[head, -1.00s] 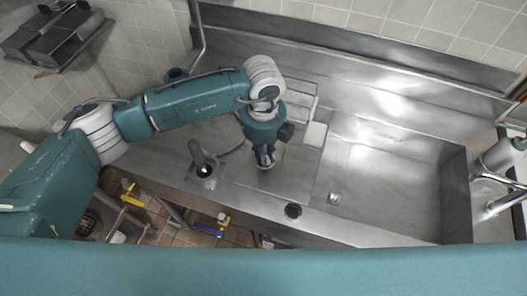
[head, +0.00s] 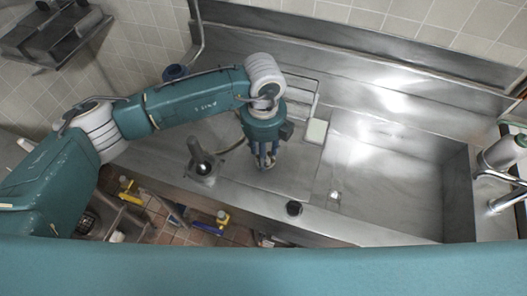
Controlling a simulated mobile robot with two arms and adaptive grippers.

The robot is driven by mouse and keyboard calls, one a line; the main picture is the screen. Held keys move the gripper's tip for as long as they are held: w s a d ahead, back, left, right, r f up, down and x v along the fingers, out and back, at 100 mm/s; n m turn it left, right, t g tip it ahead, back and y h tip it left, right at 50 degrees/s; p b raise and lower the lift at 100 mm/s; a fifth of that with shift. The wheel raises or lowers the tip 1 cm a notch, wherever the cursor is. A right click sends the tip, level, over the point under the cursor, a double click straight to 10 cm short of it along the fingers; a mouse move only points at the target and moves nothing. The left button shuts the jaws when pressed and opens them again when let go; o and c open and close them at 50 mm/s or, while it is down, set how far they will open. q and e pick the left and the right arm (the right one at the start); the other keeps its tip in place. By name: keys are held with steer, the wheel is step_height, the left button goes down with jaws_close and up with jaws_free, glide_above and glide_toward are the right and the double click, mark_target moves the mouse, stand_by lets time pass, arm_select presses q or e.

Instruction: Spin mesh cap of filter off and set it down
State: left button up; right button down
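My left gripper (head: 265,162) points down at the steel counter left of the sink. Its fingers look spread apart. A small pale round piece, which may be the mesh cap (head: 267,165), shows at the fingertips. I cannot tell whether the fingers touch it. A grey upright piece with a dark round opening, possibly the filter body (head: 203,167), stands on the counter to the left of the gripper. My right gripper is not in view.
A small dark cylinder (head: 293,208) stands near the counter's front edge. A pale block (head: 316,131) sits by a wire rack (head: 301,92). A tap (head: 495,180) stands at the far right.

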arm_select(q)
step_height(320, 180, up, 12)
steer(key=shift+f, duration=0.2)
stand_by(0.7)
